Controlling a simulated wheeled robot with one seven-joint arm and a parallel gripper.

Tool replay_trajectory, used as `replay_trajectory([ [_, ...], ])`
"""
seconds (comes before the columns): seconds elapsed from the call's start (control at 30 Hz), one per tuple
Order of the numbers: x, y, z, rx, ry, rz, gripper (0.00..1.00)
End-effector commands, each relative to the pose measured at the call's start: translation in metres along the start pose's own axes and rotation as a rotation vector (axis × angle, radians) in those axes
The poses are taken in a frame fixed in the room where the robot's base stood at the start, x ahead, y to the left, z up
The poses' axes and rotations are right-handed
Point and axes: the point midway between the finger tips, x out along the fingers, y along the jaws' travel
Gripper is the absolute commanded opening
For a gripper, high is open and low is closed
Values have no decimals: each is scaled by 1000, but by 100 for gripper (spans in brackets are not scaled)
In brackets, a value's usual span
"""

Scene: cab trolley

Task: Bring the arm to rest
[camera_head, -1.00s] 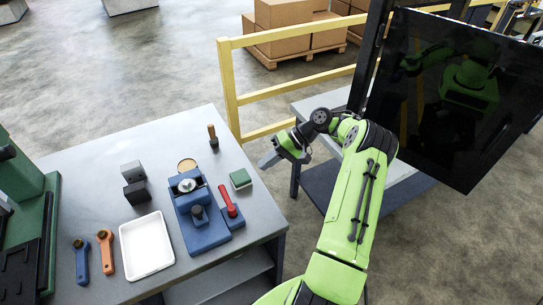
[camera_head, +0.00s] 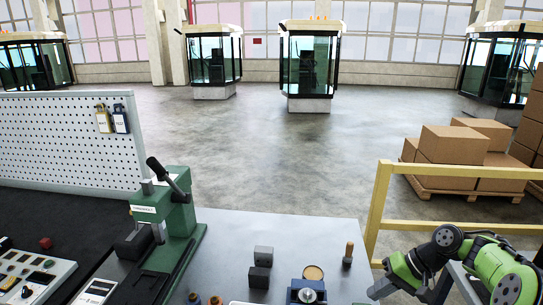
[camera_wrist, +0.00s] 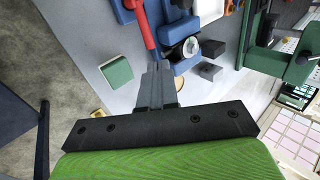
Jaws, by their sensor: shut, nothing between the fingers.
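My gripper (camera_head: 383,288) is at the lower right of the head view, beside the right edge of the grey table (camera_head: 225,232). The green arm is folded there. In the wrist view my gripper (camera_wrist: 155,72) has its two grey fingers together with nothing between them. Past the fingertips in that view lie a red-handled tool (camera_wrist: 145,25) and a green block (camera_wrist: 116,72). The fingers appear apart from both.
A yellow rail (camera_head: 378,205) stands behind the arm, with stacked boxes (camera_head: 455,145) beyond. A green press (camera_head: 170,225), dark blocks (camera_head: 259,277) and a blue fixture (camera_head: 305,290) are on the table. A pegboard (camera_head: 70,140) stands at left. The floor beyond is open.

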Motion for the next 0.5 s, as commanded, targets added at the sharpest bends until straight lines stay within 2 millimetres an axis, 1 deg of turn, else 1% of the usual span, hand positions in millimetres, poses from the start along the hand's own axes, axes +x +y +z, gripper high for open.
replay_trajectory([
  [0.03,-3,-30,12,-37,-10,79,0],
  [0.1,-6,-62,30,-74,-7,177,0],
  [0.17,-10,-87,49,-106,7,257,0],
  [0.2,-13,-101,63,-127,23,305,0],
  [0.27,-18,-120,87,-160,53,373,0],
  [0.3,-22,-130,103,-182,79,414,0],
  [0.33,-24,-136,116,-196,100,441,0],
  [0.37,-27,-142,130,-213,121,467,0],
  [0.4,-31,-147,148,-234,153,496,0],
  [0.47,-37,-151,175,-265,204,532,0],
  [0.5,-40,-151,194,-283,239,550,0],
])
